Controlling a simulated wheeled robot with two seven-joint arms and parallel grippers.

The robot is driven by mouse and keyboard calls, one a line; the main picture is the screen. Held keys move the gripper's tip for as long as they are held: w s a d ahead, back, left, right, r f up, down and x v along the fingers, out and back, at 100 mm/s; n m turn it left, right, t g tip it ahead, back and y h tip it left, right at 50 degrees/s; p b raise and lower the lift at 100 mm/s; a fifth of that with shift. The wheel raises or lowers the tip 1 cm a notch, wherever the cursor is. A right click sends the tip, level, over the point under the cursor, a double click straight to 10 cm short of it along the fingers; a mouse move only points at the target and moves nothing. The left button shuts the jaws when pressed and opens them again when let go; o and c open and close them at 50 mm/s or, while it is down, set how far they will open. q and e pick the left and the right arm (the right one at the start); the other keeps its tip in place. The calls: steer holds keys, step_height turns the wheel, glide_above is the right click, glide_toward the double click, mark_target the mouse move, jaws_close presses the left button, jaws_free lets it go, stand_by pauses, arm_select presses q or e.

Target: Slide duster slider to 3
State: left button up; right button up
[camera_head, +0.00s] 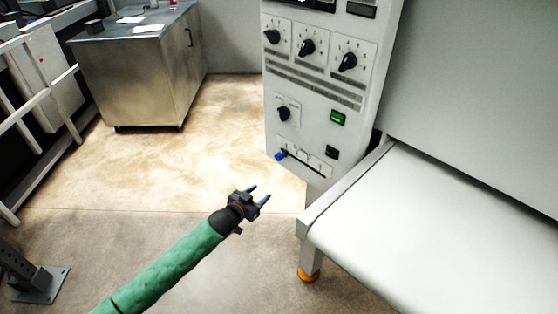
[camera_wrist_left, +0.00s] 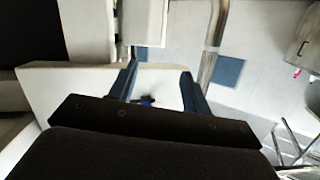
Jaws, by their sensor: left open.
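The duster slider has a blue knob (camera_head: 280,156) at the left end of its scale, low on the white control panel (camera_head: 280,135). My left gripper (camera_head: 260,194) is open and empty, below and slightly left of the knob in the head view, apart from it. Its two blue fingers point up and to the right. In the left wrist view the open fingers (camera_wrist_left: 160,80) frame a small dark and blue shape on a pale surface; I cannot tell for sure that it is the knob. The scale's numbers are too small to read. My right gripper is not in view.
Above the slider are several black rotary knobs (camera_head: 307,47), a green switch (camera_head: 337,117) and a black switch (camera_head: 332,152). A white conveyor bed (camera_head: 420,220) lies to the right. A metal cabinet (camera_head: 140,80) stands back left. The floor around my gripper is clear.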

mark_target(277, 157)
arm_select(q)
step_height(277, 157, up, 11)
steer(key=w+d+m+h+b, duration=0.1)
steer(key=w+d+m+h, duration=0.1)
steer(key=m+h, duration=0.15)
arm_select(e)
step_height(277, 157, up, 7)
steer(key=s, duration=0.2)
arm_select(q)
steer(key=shift+h, duration=0.25)
steer(key=p+x, duration=0.1)
steer(key=x, duration=0.5)
steer(key=shift+w+d+r+p, duration=0.1)
steer(key=shift+w+d+p, duration=0.15)
steer(key=shift+p, duration=0.1)
steer(key=shift+w+d, duration=0.35)
steer(key=shift+w, duration=0.05)
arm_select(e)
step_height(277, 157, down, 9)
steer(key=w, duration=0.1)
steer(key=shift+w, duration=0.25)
arm_select(q)
jaws_close()
